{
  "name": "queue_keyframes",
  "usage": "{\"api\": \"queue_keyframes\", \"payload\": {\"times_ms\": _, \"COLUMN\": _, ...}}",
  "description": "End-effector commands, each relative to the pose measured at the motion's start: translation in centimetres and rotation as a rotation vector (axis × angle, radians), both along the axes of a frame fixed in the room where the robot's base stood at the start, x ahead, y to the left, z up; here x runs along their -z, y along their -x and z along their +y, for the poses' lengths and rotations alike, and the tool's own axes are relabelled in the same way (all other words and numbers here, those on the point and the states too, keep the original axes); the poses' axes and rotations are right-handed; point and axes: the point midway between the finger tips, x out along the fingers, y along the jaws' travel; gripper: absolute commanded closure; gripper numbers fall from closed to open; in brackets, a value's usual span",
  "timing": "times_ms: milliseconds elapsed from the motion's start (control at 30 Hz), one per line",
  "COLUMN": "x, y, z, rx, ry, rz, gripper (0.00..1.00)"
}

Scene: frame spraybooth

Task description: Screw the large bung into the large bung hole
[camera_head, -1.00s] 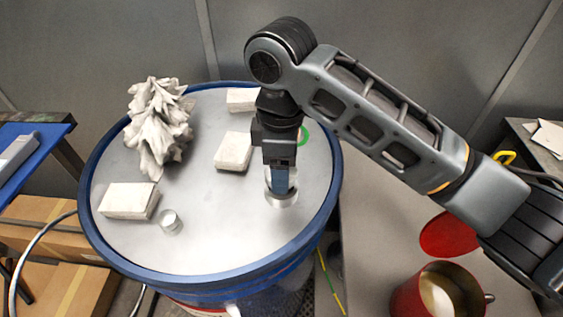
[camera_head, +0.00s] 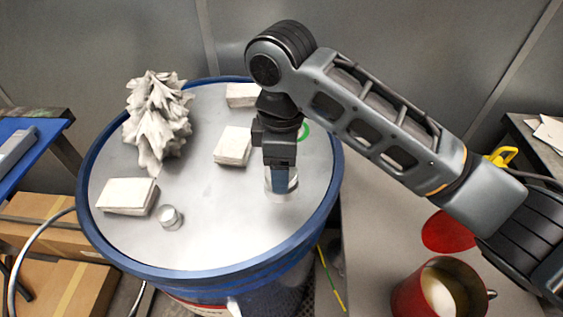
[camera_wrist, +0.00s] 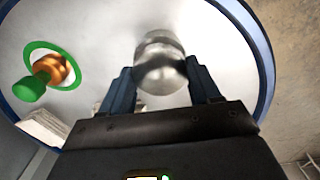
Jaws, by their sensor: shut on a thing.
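The large bung (camera_wrist: 160,62), a round silvery metal piece, sits between the two dark blue fingers of my gripper (camera_wrist: 162,84) in the wrist view. My gripper (camera_head: 280,180) is shut on it and points down at the right part of the drum top (camera_head: 225,235). In the head view, the fingers partly cover the bung (camera_head: 291,183), so only its pale metal edges show. The large bung hole cannot be made out; the bung and gripper may hide it. I cannot tell whether the bung's threads are engaged.
A green ring (camera_wrist: 71,65) surrounds an orange-and-green fitting (camera_wrist: 46,76). A red pot (camera_head: 440,290) stands right of the drum.

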Motion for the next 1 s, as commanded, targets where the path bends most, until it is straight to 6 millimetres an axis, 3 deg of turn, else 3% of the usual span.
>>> {"api": "queue_keyframes", "payload": {"times_ms": 167, "x": 0.41, "y": 0.01, "z": 0.00, "rx": 0.000, "ry": 0.000, "rz": 0.000, "gripper": 0.70}}
{"api": "queue_keyframes", "payload": {"times_ms": 200, "x": 0.32, "y": 0.00, "z": 0.00, "rx": 0.000, "ry": 0.000, "rz": 0.000, "gripper": 0.42}}
{"api": "queue_keyframes", "payload": {"times_ms": 433, "x": 0.31, "y": 0.00, "z": 0.00, "rx": 0.000, "ry": 0.000, "rz": 0.000, "gripper": 0.62}}
{"api": "queue_keyframes", "payload": {"times_ms": 667, "x": -0.09, "y": 0.12, "z": 0.06, "rx": 0.087, "ry": -0.001, "rz": 0.003, "gripper": 0.62}}
{"api": "queue_keyframes", "payload": {"times_ms": 833, "x": 0.41, "y": 0.17, "z": 0.13, "rx": 0.313, "ry": -0.002, "rz": 0.005, "gripper": 0.62}}
{"api": "queue_keyframes", "payload": {"times_ms": 1000, "x": 0.34, "y": 0.09, "z": 0.06, "rx": 0.401, "ry": -0.001, "rz": 0.002, "gripper": 0.62}}
